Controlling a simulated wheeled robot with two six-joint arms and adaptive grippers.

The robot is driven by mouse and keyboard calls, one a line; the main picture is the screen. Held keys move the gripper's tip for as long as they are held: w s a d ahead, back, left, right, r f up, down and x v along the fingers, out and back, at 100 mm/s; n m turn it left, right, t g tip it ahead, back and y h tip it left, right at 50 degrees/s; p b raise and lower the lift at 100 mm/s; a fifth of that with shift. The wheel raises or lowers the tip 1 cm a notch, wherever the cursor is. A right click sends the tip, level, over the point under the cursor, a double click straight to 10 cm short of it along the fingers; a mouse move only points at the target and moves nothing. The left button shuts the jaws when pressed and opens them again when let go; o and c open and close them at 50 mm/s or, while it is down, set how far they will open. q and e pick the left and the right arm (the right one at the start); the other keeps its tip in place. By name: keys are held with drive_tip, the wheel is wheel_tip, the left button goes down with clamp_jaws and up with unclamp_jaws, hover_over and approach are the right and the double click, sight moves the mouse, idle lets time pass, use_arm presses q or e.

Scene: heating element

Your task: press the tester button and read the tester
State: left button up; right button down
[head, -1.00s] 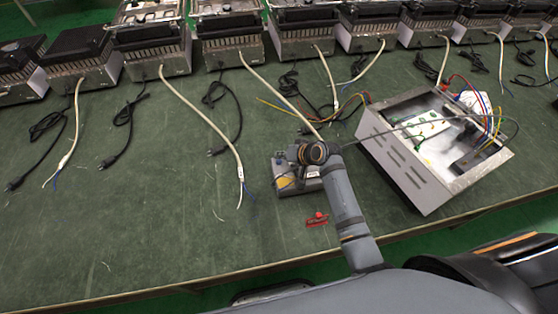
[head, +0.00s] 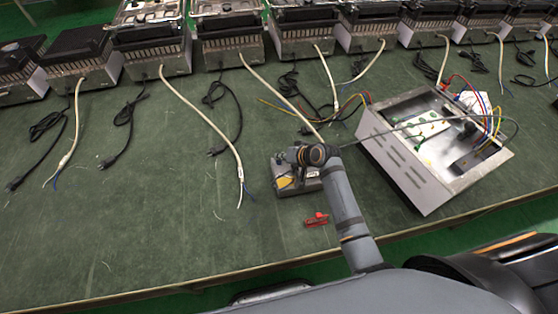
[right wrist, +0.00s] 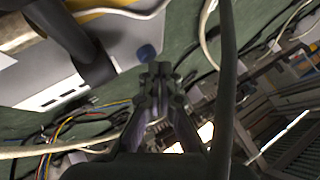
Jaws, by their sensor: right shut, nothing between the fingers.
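A small grey box with a yellow patch (head: 288,181), which looks like the tester, sits on the green table left of my right wrist in the head view. My right arm covers part of it. In the right wrist view, a light grey face (right wrist: 95,70) fills the upper left, with a round blue spot (right wrist: 147,52) that may be the button. My right gripper (right wrist: 160,68) is shut and empty, its tips close to that spot in the picture; I cannot tell whether they touch. No tester reading is legible. My left gripper is not in view.
An open metal box (head: 405,172) with coloured wires stands to the right. A small red object (head: 316,219) lies near the table's front edge. Several heater units with cords (head: 232,52) line the back. The table's left front (head: 130,230) is mostly clear.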

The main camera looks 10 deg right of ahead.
sight(281, 162)
drive_tip(key=shift+f, duration=0.5)
idle(0.5)
drive_tip(key=shift+r+p, duration=0.9)
drive_tip(key=shift+p, duration=0.1)
wheel_tip(281, 162, up, 5)
drive_tip(key=p, duration=0.5)
drive_tip(key=shift+r+p, duration=0.15)
drive_tip(key=shift+p, duration=0.2)
